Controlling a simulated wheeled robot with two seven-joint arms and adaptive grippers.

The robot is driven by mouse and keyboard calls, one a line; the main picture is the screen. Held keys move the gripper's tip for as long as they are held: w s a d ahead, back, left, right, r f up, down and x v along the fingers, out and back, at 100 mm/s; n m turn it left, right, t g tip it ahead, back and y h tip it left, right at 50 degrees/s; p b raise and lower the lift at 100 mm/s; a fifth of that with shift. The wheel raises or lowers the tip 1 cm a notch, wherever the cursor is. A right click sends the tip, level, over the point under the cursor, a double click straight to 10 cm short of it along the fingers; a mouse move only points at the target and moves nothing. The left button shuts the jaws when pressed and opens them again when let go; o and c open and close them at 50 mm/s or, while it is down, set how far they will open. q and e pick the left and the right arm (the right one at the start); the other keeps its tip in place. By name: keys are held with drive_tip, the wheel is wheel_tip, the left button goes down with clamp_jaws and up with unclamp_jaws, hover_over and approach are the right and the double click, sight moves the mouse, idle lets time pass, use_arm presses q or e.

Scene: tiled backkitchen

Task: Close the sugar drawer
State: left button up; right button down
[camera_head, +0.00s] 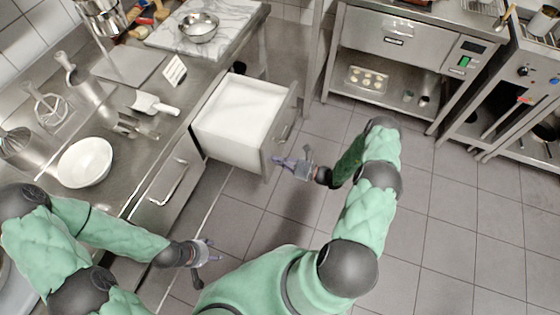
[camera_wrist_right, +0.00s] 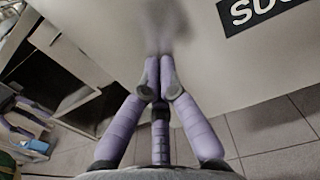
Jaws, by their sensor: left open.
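The sugar drawer (camera_head: 283,138) stands pulled out from under the counter, full of white sugar (camera_head: 240,108). Its front panel faces right and carries a bar handle (camera_head: 284,131). In the right wrist view the panel (camera_wrist_right: 200,60) fills much of the picture, with a partly cut-off black label (camera_wrist_right: 262,12). My right gripper (camera_head: 278,161) is at the lower part of the panel's outer face; its fingers (camera_wrist_right: 160,72) are together, tips at or very near the panel, holding nothing. Exact contact is unclear. My left gripper (camera_head: 208,250) is open and empty, low in front of the counter.
A closed drawer (camera_head: 160,190) sits left of the sugar drawer. An oven unit (camera_head: 395,40) stands at the back. Tiled floor (camera_head: 440,215) to the right is clear.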

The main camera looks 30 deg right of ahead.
drive_tip(key=b+x, duration=0.3)
drive_tip(key=x, duration=1.2)
drive_tip(key=shift+a+f, duration=0.1)
drive_tip(key=shift+a, duration=0.05)
drive_tip(key=b+x, duration=0.4)
drive_tip(key=x, duration=0.9)
drive_tip(key=shift+w+a+b, duration=0.2)
drive_tip(key=shift+w+b, duration=0.05)
drive_tip(key=shift+b, duration=0.1)
drive_tip(key=shift+w+a, duration=0.3)
drive_tip(key=shift+w, duration=0.05)
drive_tip(key=shift+w+r, duration=0.1)
drive_tip(key=shift+r, duration=0.15)
